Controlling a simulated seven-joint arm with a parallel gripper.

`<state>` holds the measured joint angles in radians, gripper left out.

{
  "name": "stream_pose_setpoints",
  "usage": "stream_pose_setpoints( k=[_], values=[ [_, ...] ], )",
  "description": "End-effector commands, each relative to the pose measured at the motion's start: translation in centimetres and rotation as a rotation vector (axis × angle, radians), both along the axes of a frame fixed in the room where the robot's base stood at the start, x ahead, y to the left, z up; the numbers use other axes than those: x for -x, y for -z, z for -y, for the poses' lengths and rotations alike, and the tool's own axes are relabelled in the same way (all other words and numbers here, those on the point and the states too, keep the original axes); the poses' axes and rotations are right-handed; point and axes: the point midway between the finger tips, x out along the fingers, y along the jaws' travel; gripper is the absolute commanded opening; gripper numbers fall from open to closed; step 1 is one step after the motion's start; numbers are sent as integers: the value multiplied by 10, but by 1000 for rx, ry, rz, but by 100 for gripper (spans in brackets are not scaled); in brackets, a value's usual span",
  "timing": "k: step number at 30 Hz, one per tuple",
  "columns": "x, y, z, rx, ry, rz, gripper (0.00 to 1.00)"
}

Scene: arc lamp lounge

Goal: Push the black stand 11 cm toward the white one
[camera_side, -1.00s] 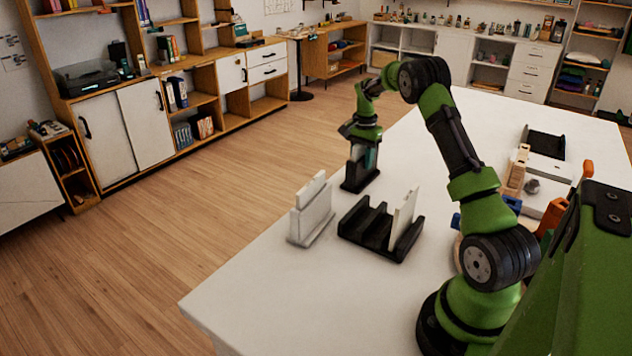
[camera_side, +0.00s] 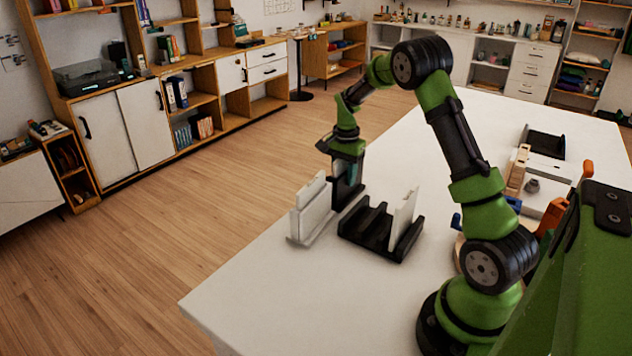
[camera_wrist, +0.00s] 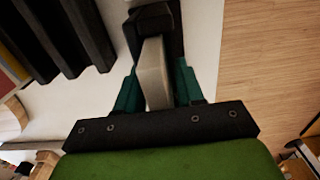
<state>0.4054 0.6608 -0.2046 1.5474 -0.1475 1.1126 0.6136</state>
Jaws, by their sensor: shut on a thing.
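The narrow black stand (camera_side: 347,196) is on the white table near its left edge, just behind the white stand (camera_side: 312,222), which has an upright white panel. The two look very close; I cannot tell if they touch. My gripper (camera_side: 348,168) is down at the black stand. In the wrist view my gripper (camera_wrist: 158,90) has its teal fingers on both sides of a pale plate (camera_wrist: 153,75) and is shut on it. The black stand (camera_wrist: 155,20) shows beyond the plate, partly hidden by it. The white stand is not clearly visible in the wrist view.
A wide black slotted rack (camera_side: 370,228) with a white panel stands right of the white stand; it also shows at the wrist view's upper left (camera_wrist: 60,35). Wooden, blue and orange items lie at the table's right. The table's left edge is close, with floor beyond.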

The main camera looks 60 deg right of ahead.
Motion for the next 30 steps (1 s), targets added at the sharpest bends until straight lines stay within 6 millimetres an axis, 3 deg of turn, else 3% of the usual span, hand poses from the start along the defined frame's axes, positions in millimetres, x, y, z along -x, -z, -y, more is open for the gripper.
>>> stream_pose_setpoints(
  k=[11, 12, 17, 26, 30],
  values=[
    [0, -1, -3, 1, 0, 2, 0],
    [-1, -1, -3, 1, -1, 2, 42],
    [0, -1, -3, 1, -1, 2, 67],
    [0, -1, -3, 1, -1, 1, 67],
    [-1, -13, -2, 3, -1, 4, 67]
  ],
)
